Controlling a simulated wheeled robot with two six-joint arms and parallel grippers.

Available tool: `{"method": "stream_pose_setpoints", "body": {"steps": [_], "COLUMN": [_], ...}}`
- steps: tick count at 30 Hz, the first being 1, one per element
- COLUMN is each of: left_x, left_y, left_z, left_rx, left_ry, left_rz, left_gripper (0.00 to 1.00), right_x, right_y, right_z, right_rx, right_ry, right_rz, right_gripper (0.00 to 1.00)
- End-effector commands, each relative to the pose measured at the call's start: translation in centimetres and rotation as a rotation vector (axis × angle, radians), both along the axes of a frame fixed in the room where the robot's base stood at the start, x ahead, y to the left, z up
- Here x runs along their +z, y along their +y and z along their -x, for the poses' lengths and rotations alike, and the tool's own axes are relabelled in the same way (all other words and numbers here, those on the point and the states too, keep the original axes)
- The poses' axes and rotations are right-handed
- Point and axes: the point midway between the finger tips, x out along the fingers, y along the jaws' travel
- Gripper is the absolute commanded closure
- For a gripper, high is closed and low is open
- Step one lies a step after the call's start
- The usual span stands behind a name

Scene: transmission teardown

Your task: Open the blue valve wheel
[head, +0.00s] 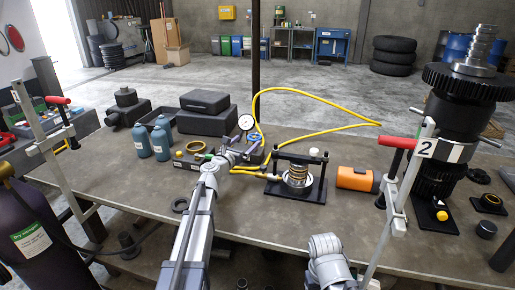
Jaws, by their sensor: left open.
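The blue valve wheel (254,137) is small.
A yellow hose (310,92) loops across the bench (290,232). Blue bottles (160,143) and black cases (206,112) stand left.

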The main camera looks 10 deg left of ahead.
Motion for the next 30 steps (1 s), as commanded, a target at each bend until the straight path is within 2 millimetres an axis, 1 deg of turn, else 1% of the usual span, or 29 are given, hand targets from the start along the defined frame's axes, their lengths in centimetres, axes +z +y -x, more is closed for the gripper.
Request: {"method": "stream_pose_setpoints", "body": {"steps": [1, 3, 10, 14, 17, 27, 30], "left_x": [-1.0, -1.2, -1.0, -1.0, -1.0, -1.1, -1.1], "left_y": [0.0, 0.0, 0.0, -0.2, -0.4, -1.5, -1.7], "left_z": [0.0, 0.0, -0.2, -0.9, -1.9, -6.9, -7.6], "left_rx": [0.001, 0.001, 0.001, -0.001, -0.002, -0.001, 0.0], "left_ry": [0.0, -0.001, -0.001, 0.0, 0.0, 0.0, 0.0], "left_rz": [0.001, 0.002, 0.002, 0.002, 0.001, 0.001, 0.001], "left_gripper": [0.0, 0.0, 0.0, 0.0, 0.0, 0.0, 0.0], "right_x": [-1.0, -1.2, -1.0, -1.0, -1.0, -1.1, -1.1], "right_y": [0.0, 0.0, 0.0, 0.0, 0.0, 0.0, 0.0], "right_z": [0.0, 0.0, 0.0, 0.0, 0.0, 0.0, 0.0], "right_rx": [0.0, 0.0, 0.0, 0.0, 0.0, 0.0, 0.0], "right_ry": [0.0, 0.0, 0.0, 0.0, 0.0, 0.0, 0.0], "right_rz": [0.0, 0.0, 0.0, 0.0, 0.0, 0.0, 0.0], "right_gripper": [0.33, 0.33, 0.33, 0.33, 0.33, 0.33, 0.33]}}
